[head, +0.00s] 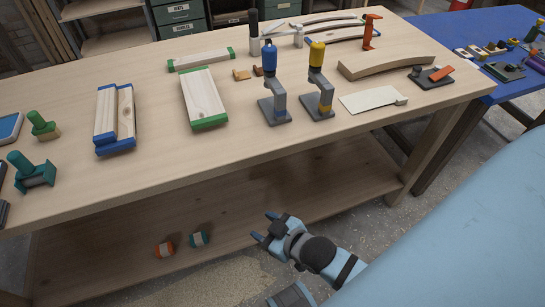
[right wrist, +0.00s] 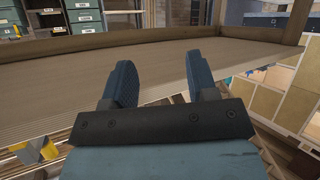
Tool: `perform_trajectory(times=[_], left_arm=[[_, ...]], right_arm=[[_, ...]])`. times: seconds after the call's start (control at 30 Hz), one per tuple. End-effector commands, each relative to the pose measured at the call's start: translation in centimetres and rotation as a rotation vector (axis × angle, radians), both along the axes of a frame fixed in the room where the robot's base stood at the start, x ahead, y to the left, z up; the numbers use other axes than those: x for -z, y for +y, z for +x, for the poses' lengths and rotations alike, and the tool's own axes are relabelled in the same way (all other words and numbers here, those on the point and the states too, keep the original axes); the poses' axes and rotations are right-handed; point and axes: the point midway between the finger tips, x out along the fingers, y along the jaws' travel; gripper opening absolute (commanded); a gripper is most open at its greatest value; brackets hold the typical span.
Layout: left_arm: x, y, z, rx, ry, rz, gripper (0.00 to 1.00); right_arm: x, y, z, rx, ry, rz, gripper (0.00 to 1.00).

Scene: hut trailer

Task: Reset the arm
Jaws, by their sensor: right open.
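My right gripper (head: 262,228) is in front of the workbench, below the level of its top, near the lower shelf in the head view. Its two blue fingers stand apart with nothing between them in the right wrist view (right wrist: 163,85). The wooden workbench (head: 270,160) fills the middle of the head view. The right wrist view shows a wooden board edge (right wrist: 215,55) just beyond the fingers. My left gripper is not in either view.
On the bench stand a blue-topped tool (head: 269,62) and a yellow-topped tool (head: 317,58), with green-ended boards (head: 203,95) and blue-ended boards (head: 115,115) to the left. Two small rolls (head: 198,236) lie on the lower shelf (head: 320,190). A blue table (head: 440,120) stands at right.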

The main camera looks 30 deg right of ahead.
Motion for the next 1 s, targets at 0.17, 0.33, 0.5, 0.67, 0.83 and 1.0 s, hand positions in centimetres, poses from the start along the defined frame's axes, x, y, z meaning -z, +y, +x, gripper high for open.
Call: perform_trajectory(times=[0.17,0.33,0.5,0.67,0.83,1.0], left_arm=[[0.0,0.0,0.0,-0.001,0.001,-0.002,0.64],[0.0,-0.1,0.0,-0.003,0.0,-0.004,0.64],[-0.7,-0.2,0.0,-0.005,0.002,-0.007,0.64],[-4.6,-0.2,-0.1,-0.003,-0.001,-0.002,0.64],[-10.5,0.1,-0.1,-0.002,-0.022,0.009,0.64],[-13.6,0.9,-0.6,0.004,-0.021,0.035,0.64]], right_arm=[[2.9,0.3,-3.3,0.082,0.192,0.148,0.53],[3.0,0.3,-3.4,0.086,0.199,0.154,0.53],[2.3,0.3,-3.4,0.084,0.197,0.151,0.53],[-1.4,0.1,-3.5,0.083,0.193,0.143,0.53],[-6.7,-0.3,-3.7,0.08,0.184,0.127,0.53],[-10.8,-0.6,-3.9,0.079,0.172,0.115,0.53]])
